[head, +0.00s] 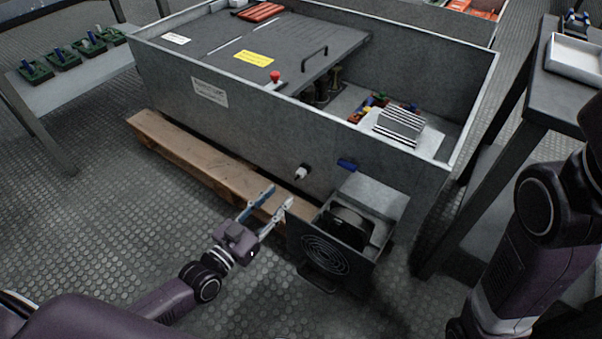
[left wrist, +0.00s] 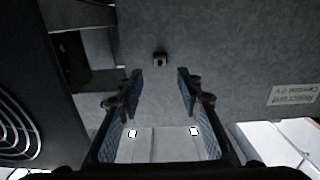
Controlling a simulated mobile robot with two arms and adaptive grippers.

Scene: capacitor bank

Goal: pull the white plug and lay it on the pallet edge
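The white plug (head: 301,173) sits on the front wall of the grey metal cabinet (head: 240,112), above the pallet. In the left wrist view a small dark fitting with a pale face (left wrist: 160,60), which looks like the plug, shows just beyond the fingertips and between them. My left gripper (head: 280,195) is open and empty, below and a little left of the plug, with its fingers pointing at the cabinet wall. It also shows open in the left wrist view (left wrist: 160,78). The wooden pallet edge (head: 190,153) runs along the cabinet's foot. My right gripper is out of view.
A fan box (head: 325,254) stands close to the right of my left gripper. A blue fitting (head: 347,165) is on the wall right of the plug. A table with green parts (head: 88,50) stands left, another table (head: 540,92) right. The floor left of the pallet is clear.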

